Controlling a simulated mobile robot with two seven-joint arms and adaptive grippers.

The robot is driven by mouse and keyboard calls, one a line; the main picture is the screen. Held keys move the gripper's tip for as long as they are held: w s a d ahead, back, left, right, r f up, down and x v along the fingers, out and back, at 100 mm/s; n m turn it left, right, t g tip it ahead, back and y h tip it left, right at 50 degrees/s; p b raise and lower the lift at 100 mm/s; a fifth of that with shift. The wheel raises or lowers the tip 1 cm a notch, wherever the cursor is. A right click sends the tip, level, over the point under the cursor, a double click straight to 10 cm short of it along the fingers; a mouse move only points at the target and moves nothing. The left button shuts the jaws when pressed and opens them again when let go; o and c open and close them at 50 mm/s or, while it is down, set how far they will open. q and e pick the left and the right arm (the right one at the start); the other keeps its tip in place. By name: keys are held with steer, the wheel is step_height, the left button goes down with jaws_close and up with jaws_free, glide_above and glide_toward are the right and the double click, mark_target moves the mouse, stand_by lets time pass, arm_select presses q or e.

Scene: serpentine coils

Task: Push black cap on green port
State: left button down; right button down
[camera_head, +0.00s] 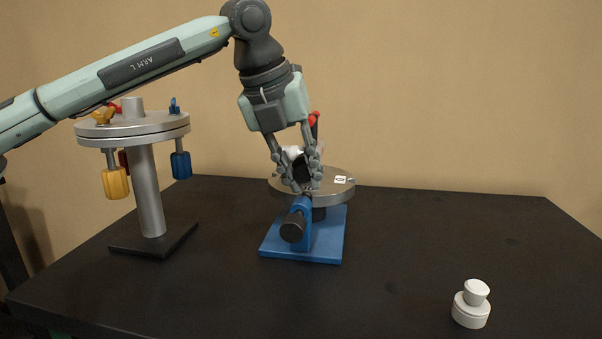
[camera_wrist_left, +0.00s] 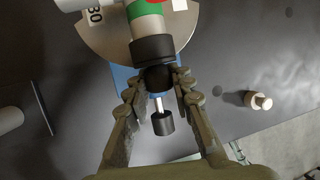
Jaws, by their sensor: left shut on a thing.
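The green port (camera_wrist_left: 145,10) shows at the top of the left wrist view as a green band with a white section below it. The black cap (camera_wrist_left: 152,48) lies in line with it, against the white section; I cannot tell how far on it sits. In the head view the black cap (camera_head: 302,168) shows dark between the fingers. My left gripper (camera_head: 304,186) points down there, its fingers shut on the cap's narrower near end. Both fingers of my left gripper (camera_wrist_left: 163,92) show in the wrist view. The fingers hide part of the port in the head view.
A silver disc (camera_head: 340,190) stands on a blue base (camera_head: 328,240) with a black knob (camera_head: 293,230) in front. A white knobbed piece (camera_head: 471,308) sits front right. The table's right side is mostly clear.

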arm_select(q)
steer(key=shift+w, duration=0.1)
steer(key=c, duration=1.3)
jaws_free()
steer(key=shift+w, duration=0.1)
steer(key=shift+o, duration=0.4)
steer(key=shift+r, duration=0.1)
